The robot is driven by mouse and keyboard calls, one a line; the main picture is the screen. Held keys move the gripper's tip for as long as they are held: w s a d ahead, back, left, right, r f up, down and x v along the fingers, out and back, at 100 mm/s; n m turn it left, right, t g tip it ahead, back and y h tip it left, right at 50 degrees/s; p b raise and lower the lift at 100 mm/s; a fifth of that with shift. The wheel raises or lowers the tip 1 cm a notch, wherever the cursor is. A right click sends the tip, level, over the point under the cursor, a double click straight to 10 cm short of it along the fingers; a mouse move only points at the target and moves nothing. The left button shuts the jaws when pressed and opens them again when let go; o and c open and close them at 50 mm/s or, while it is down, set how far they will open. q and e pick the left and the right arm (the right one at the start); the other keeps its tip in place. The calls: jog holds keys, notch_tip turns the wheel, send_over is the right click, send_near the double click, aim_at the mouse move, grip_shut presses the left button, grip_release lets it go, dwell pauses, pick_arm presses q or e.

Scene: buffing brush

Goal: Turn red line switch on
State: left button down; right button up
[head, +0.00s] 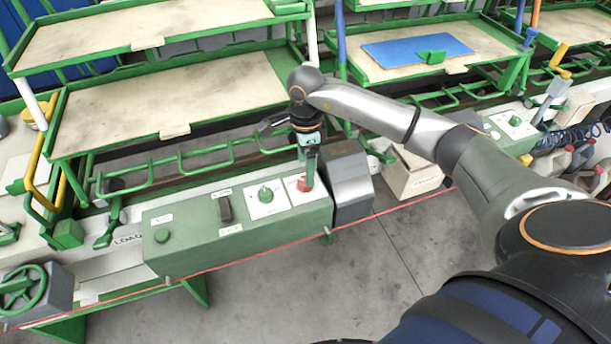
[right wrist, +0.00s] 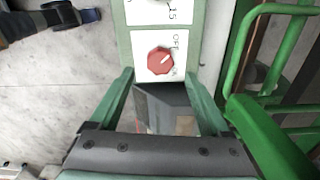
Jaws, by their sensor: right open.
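The red line switch (head: 304,184) is a red knob on a white plate at the right end of the green control box (head: 215,238). In the right wrist view the red knob (right wrist: 159,61) shows an OFF mark and a partly readable second mark beside it. Its white pointer line slants toward the OFF side. My right gripper (head: 309,172) points down at the knob, which it partly hides in the head view. In the right wrist view its two fingers (right wrist: 160,80) are apart, with the knob just beyond their tips; contact cannot be told. My left gripper is not in view.
A green knob (head: 265,194), a dark rocker switch (head: 225,207) and a green button (head: 162,236) share the box. A grey block (head: 347,180) adjoins its right end. Green rails and shelves (head: 170,100) stand behind. A red cord (head: 240,261) runs along the front; open floor lies before it.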

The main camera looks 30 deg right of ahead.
notch_tip(320, 180, down, 5)
dwell(0.3)
grip_shut()
dwell(0.6)
